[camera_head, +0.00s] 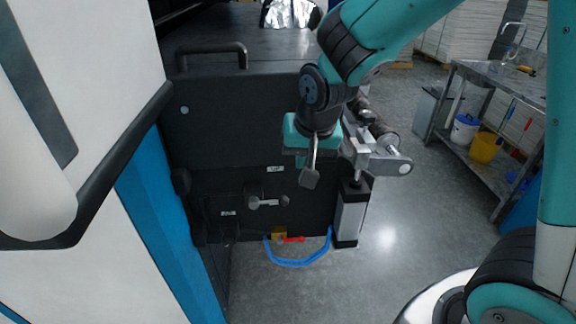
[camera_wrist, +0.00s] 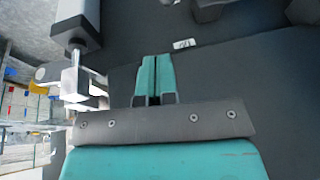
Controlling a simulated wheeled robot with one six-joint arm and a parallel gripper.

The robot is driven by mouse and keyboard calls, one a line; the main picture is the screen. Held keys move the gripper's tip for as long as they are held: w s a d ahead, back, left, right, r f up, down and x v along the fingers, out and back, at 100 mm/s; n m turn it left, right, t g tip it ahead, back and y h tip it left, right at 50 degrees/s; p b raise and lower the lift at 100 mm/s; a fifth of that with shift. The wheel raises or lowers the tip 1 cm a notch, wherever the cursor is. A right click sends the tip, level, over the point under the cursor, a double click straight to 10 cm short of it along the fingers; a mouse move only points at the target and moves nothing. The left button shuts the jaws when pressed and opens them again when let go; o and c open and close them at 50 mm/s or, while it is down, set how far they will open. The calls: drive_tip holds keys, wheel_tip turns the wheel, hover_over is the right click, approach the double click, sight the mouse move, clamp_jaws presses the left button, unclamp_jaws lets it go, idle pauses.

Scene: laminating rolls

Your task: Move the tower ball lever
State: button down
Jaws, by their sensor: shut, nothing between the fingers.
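A small red lever (camera_head: 293,239) sits on a yellow fitting (camera_head: 279,233) low on the dark machine panel, with a blue hose looping below it. A grey lever handle (camera_head: 265,202) sticks out of the panel above it. I cannot tell for sure which is the tower ball lever. My gripper (camera_head: 300,160) hangs in front of the panel, above and apart from both. In the wrist view my gripper's teal fingers (camera_wrist: 156,62) are pressed together with nothing between them. The red lever does not show there.
A metal roller bracket (camera_head: 375,155) and a white-and-black cylinder (camera_head: 350,214) stand close right of my gripper. A white and blue cabinet (camera_head: 165,185) closes off the left. A metal bench (camera_head: 490,80) with buckets is at right; the floor between is clear.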

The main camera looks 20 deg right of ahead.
drive_tip(key=p, duration=0.2)
approach(288, 202)
drive_tip(key=w+x, duration=0.1)
drive_tip(key=x, duration=0.5)
drive_tip(key=shift+w+f+p, duration=0.25)
drive_tip(key=shift+f+p, duration=0.05)
drive_tip(key=shift+f, duration=0.1)
